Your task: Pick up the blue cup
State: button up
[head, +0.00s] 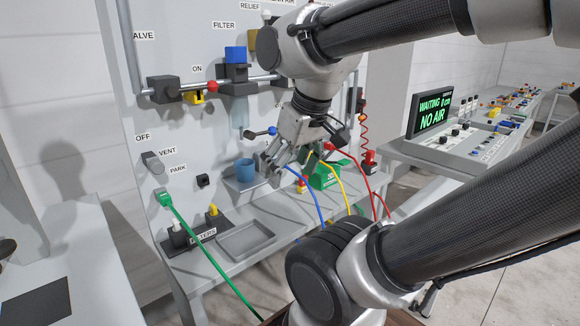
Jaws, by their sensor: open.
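The blue cup (245,170) stands upright on a small grey ledge (240,185) fixed to the panel, left of centre in the head view. My gripper (271,167) is just to the right of the cup, with its fingers pointing down and left towards it. The fingers are open and nothing shows between them. A small gap seems to lie between the fingers and the cup, but I cannot tell whether they touch.
A grey tray (246,239) lies on the bench below the ledge. A green box (324,176) and blue, yellow and red hoses are right of my gripper. A green hose (205,249) runs down from the panel. A console screen (432,109) reads "NO AIR".

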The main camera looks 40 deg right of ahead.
aim_at(245, 168)
jog(key=k+l, duration=0.15)
jog(key=l, duration=0.25)
jog(key=k+l, duration=0.15)
jog(key=l, duration=0.25)
jog(key=k+l, duration=0.1)
jog(key=l, duration=0.3)
jog(key=u, duration=0.05)
